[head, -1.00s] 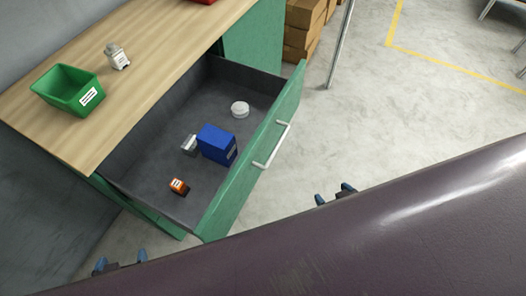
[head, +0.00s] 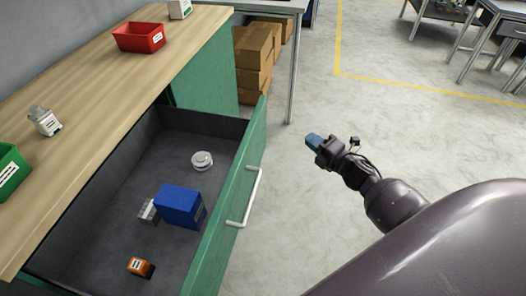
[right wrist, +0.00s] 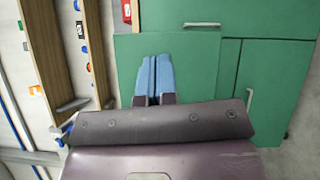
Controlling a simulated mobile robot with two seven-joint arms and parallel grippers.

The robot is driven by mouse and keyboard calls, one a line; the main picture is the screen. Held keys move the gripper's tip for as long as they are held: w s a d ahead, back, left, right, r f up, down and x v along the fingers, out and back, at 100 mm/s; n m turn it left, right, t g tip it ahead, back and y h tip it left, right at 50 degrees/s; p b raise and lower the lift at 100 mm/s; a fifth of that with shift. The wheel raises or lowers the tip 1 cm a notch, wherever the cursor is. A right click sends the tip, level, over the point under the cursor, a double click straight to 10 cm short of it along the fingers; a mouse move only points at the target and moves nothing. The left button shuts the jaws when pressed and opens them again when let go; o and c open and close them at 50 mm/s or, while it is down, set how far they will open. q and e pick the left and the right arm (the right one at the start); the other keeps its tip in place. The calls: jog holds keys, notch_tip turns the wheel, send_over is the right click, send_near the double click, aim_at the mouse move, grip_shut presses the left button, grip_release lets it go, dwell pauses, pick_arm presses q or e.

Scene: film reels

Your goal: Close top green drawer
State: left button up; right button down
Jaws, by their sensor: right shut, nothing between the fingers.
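The top green drawer (head: 222,225) is pulled far out of the cabinet, with a pale bar handle (head: 246,198) on its front. Inside lie a blue box (head: 181,207), a small grey-white item (head: 148,211), an orange item (head: 140,267) and a white round item (head: 202,160). My right gripper (head: 314,142) is shut and empty, out over the floor to the right of the drawer front, apart from it. In the right wrist view its blue fingers (right wrist: 154,78) lie together, in front of green cabinet panels (right wrist: 212,70). My left gripper is not in view.
The wooden cabinet top (head: 85,110) holds a green bin (head: 10,172), a red bin (head: 139,37) and a small grey-white item (head: 44,121). Cardboard boxes (head: 254,55) are stacked beyond the cabinet, near a table leg (head: 296,65). The floor right of the drawer is clear.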

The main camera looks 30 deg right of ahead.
jog(key=n+y, duration=0.2)
jog(key=n, duration=0.2)
jog(key=n+g+y, duration=0.5)
jog(key=n+y, duration=0.2)
jog(key=n, duration=1.2)
send_near(259, 149)
jog(key=x, duration=0.7)
jog(key=shift+w+a+r, duration=0.15)
jog(key=shift+w+a, duration=0.05)
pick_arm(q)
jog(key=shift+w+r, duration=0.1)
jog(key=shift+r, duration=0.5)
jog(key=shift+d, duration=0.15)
pick_arm(e)
jog(key=shift+a, duration=0.1)
